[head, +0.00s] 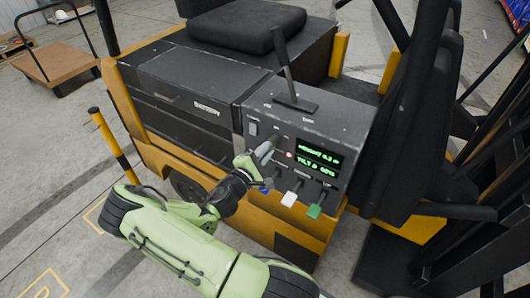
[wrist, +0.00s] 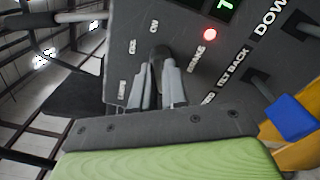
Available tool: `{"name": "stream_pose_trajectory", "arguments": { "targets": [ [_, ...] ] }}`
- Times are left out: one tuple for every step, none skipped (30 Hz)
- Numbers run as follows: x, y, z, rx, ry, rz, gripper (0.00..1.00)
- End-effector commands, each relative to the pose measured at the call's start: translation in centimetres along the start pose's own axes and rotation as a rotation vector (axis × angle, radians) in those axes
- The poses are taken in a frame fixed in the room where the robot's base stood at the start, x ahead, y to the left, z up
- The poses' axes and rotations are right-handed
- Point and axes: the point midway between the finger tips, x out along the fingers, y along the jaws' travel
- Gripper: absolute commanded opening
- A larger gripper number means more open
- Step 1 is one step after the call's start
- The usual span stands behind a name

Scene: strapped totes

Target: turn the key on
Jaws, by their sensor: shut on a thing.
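A forklift's dark control panel (head: 262,112) faces me in the head view. My gripper (wrist: 161,82) is shut on a dark key (wrist: 157,54) standing out from the panel beside these words. The fingers hide most of the key, so its exact angle is hard to tell. In the head view my gripper (head: 266,152) touches the panel's front, left of a red light (head: 289,155).
Blue, white (head: 289,199) and green (head: 314,211) levers stick out low on the panel, close to my gripper. A green-lit display (head: 320,160) is at the right. A tall black lever (head: 287,70) stands on top. A yellow-black post (head: 110,140) stands at the left.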

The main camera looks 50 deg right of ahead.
Motion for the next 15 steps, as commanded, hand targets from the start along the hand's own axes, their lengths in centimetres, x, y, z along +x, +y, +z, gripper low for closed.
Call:
{"name": "stream_pose_trajectory", "arguments": {
  "targets": [
    [-0.01, -0.06, -0.02, 0.003, 0.001, -0.002, 0.0],
    [-0.01, -0.05, -0.02, 0.003, 0.001, -0.002, 0.0],
    [-0.01, -0.05, -0.02, 0.003, 0.001, -0.002, 0.0],
    [-0.01, -0.05, -0.02, 0.003, 0.001, -0.002, 0.0],
    [-0.01, -0.06, -0.02, 0.003, 0.001, -0.003, 0.0],
    [-0.01, -0.06, -0.02, 0.003, 0.001, -0.003, 0.0],
    [-0.01, -0.06, -0.02, 0.003, 0.001, -0.003, 0.0],
    [-0.01, -0.06, -0.03, 0.003, 0.001, -0.003, 0.15],
    [-0.01, -0.05, -0.03, 0.003, 0.001, -0.003, 0.21],
    [-0.01, -0.05, -0.03, 0.002, 0.001, -0.002, 0.26],
    [-0.01, -0.05, -0.03, 0.002, 0.001, -0.002, 0.3],
    [-0.01, -0.04, -0.02, 0.002, 0.001, -0.002, 0.34],
    [-0.01, -0.04, -0.02, 0.002, 0.001, -0.002, 0.34],
    [-0.01, -0.04, -0.02, 0.002, 0.001, -0.002, 0.34],
    [-0.01, -0.03, -0.02, 0.001, 0.001, -0.002, 0.34]
  ]
}}
